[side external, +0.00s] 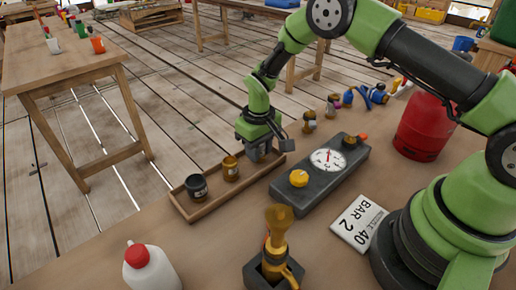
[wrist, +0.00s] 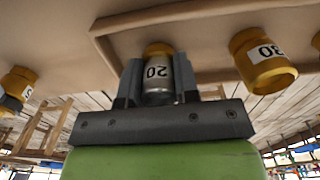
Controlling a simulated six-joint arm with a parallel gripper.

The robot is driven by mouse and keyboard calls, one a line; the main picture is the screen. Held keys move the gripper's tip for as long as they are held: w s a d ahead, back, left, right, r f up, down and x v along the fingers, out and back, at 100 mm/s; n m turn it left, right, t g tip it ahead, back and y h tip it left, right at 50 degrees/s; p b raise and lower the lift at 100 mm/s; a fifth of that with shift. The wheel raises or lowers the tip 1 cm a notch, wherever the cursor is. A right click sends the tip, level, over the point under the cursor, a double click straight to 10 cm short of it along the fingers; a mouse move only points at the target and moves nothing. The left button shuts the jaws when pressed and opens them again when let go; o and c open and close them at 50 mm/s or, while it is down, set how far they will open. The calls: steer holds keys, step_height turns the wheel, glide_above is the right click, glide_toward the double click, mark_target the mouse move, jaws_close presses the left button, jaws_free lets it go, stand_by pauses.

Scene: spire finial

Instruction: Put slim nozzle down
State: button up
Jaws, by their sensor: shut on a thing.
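My gripper (side external: 260,150) is over the right end of a long wooden tray (side external: 213,203) in the side view. In the wrist view my gripper (wrist: 158,92) is shut on a slim grey nozzle (wrist: 157,72) marked 20, with a gold end. The nozzle is upright between the two fingers, and in the side view the fingers mostly hide it. I cannot tell whether its base touches the tray floor. The tray's rim (wrist: 170,14) shows beyond it in the wrist view.
A brass nozzle (side external: 230,168) and a dark nozzle (side external: 197,187) stand in the tray; a gold one marked 80 (wrist: 262,62) is beside my gripper. A dark gauge block (side external: 325,172) lies right of the tray. Several small nozzles (side external: 309,122) stand behind.

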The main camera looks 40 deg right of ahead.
steer(key=shift+f, duration=0.15)
steer(key=o, duration=1)
steer(key=s+r+m+t+y, duration=0.1)
steer(key=s+r, duration=0.3)
steer(key=r, duration=0.9)
steer(key=s+r+m+t, duration=0.15)
steer(key=s+r, duration=0.25)
steer(key=r, duration=0.9)
steer(key=s+r+t, duration=0.1)
steer(key=s, duration=0.4)
steer(key=s+r+m+t, duration=0.1)
steer(key=s+t, duration=0.1)
steer(key=s, duration=0.3)
steer(key=s+r+t+y, duration=0.1)
steer(key=s+r, duration=0.1)
steer(key=s, duration=0.4)
steer(key=shift+s+d+m+t, duration=0.1)
steer(key=shift+d+m+t, duration=0.05)
steer(key=shift+m+t, duration=0.1)
